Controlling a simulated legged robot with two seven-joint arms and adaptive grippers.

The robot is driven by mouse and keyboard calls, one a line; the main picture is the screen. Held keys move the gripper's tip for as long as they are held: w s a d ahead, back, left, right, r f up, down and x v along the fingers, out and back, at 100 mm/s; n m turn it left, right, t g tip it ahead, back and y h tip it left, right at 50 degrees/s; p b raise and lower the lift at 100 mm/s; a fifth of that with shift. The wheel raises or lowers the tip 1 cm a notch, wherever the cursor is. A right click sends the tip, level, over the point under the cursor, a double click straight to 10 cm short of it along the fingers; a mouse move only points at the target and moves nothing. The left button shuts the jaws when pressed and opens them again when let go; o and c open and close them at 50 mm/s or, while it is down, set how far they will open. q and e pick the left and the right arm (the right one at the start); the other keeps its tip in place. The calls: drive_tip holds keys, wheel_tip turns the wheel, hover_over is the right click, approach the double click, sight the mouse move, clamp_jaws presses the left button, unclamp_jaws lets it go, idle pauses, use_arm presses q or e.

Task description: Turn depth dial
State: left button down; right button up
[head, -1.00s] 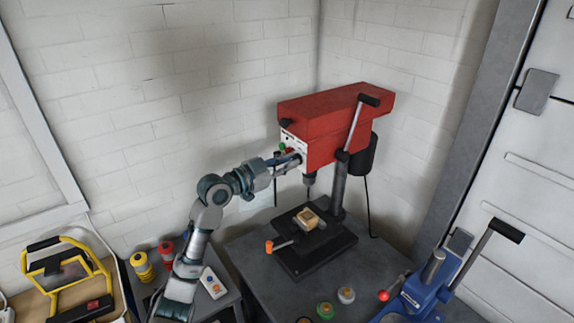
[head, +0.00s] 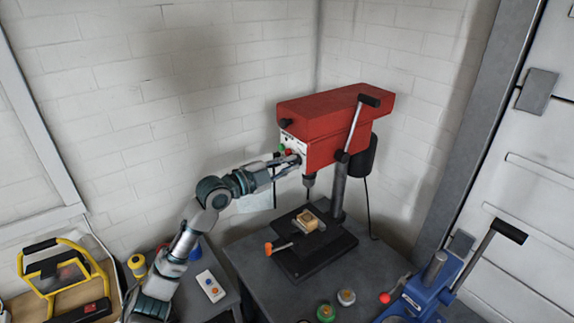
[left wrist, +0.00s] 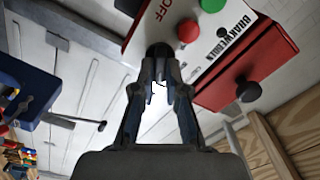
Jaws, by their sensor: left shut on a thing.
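The red drill press (head: 325,115) stands on the grey bench, with a white front panel (head: 299,146) facing left. The panel carries a red and a green button. In the left wrist view, a dark round knob, apparently the depth dial (left wrist: 160,54), sits on the panel beside the red button (left wrist: 188,31). My left gripper (head: 298,160) is at the lower part of the panel. In the left wrist view its fingertips (left wrist: 161,76) are shut on the dial, one on each side. The fingers partly cover the dial, and any marking on it cannot be read. My right gripper is out of view.
A wooden block (head: 308,220) sits on the drill's black base, near an orange-tipped handle (head: 268,248). A blue lever tool (head: 418,294) stands at lower right. A yellow work lamp (head: 65,272) is at left. A black knob (left wrist: 248,91) protrudes from the red housing.

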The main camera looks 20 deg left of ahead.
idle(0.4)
use_arm(q)
drive_tip(key=c, duration=1.2)
unclamp_jaws()
drive_tip(key=shift+d, duration=0.1)
drive_tip(key=v, duration=1.2)
drive_tip(key=shift+f, duration=0.15)
drive_tip(key=shift+w, duration=0.15)
